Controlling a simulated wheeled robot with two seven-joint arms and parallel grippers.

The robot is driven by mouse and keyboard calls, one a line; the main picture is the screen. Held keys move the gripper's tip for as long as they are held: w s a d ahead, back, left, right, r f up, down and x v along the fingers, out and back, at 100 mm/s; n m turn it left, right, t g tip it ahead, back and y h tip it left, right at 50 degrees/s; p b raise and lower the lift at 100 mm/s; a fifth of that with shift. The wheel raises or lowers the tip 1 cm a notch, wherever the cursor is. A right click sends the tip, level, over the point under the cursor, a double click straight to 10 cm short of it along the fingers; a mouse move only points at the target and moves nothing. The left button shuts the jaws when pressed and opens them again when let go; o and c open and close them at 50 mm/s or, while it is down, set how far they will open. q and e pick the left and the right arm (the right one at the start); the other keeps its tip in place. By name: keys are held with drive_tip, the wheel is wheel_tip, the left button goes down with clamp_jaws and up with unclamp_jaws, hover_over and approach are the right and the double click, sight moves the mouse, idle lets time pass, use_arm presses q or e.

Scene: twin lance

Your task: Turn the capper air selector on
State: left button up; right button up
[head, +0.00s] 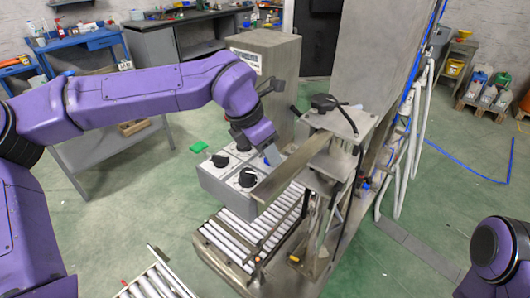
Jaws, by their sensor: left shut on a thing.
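A light grey control box (222,190) stands beside the roller conveyor, with black rotary selectors on its top. One black selector (220,160) is at the left and another (248,177) is at the front right; their labels are too small to read. My left gripper (271,155) points down at the box's back right part. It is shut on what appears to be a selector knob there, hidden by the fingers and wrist. I cannot tell which way that knob points. My right gripper is out of view; only part of my right arm shows at the lower right.
The metal capper frame (335,140) with a flat bar (290,168) stands close right of my left gripper. The roller conveyor (235,235) runs below the box. A grey cabinet (268,60) stands behind.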

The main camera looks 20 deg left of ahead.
use_arm(q)
drive_tip(key=n+b, duration=0.1)
drive_tip(key=n+y+b, duration=0.1)
drive_tip(key=n, duration=0.1)
drive_tip(key=n+y+b, duration=0.1)
drive_tip(key=n, duration=0.1)
drive_tip(key=shift+s+d+f+t+b, duration=0.1)
drive_tip(key=shift+d+f+t+b, duration=0.2)
drive_tip(key=shift+t+b, duration=0.1)
drive_tip(key=shift+d+r+n+y+b, duration=0.1)
drive_tip(key=shift+n+y+b, duration=0.45)
drive_tip(key=shift+n, duration=0.65)
drive_tip(key=shift+d+r+n+y+b, duration=0.1)
drive_tip(key=shift+n+y+b, duration=0.4)
drive_tip(key=shift+n, duration=0.7)
drive_tip(key=o, duration=0.8)
drive_tip(key=shift+c, duration=0.2)
drive_tip(key=shift+a, duration=0.1)
